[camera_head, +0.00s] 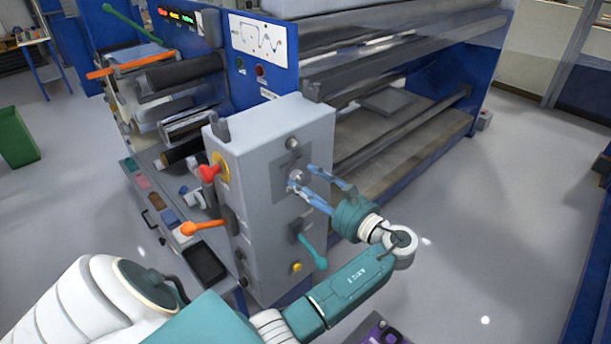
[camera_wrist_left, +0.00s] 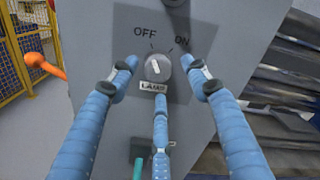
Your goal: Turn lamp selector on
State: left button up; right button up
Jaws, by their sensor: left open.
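The lamp selector (camera_wrist_left: 157,67) is a round grey knob on a darker plate, with OFF at its upper left, ON at its upper right and a LAMP label below. Its white mark tilts towards the OFF side. In the head view the selector (camera_head: 297,175) sits on the grey control box (camera_head: 268,232). My left gripper (camera_wrist_left: 159,76) is open, its blue fingers spread around the knob at left, right and below. I cannot tell whether they touch it. The left gripper (camera_head: 306,180) reaches the box from the right in the head view. My right gripper is not in view.
A red knob (camera_head: 209,172) on yellow, an orange lever (camera_head: 203,227), a teal lever (camera_head: 312,250) and a yellow button (camera_head: 296,267) sit on the control box. Large rollers (camera_head: 400,65) stand behind it. The floor (camera_head: 480,220) at right is clear.

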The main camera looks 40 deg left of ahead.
pick_arm(q)
jog(key=shift+a, duration=0.55)
jog(key=shift+s, duration=0.1)
jog(key=c, duration=1.1)
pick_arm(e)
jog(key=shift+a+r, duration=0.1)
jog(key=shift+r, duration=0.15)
pick_arm(q)
jog(key=shift+m, duration=0.3)
jog(key=shift+c, duration=0.2)
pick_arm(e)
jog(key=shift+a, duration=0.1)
pick_arm(q)
jog(key=m, duration=1)
jog(key=shift+s+f+m, duration=0.1)
jog(key=shift+f+m, duration=0.05)
jog(key=shift+m, duration=0.45)
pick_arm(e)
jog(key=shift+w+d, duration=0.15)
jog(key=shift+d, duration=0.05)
pick_arm(q)
jog(key=shift+f, duration=0.15)
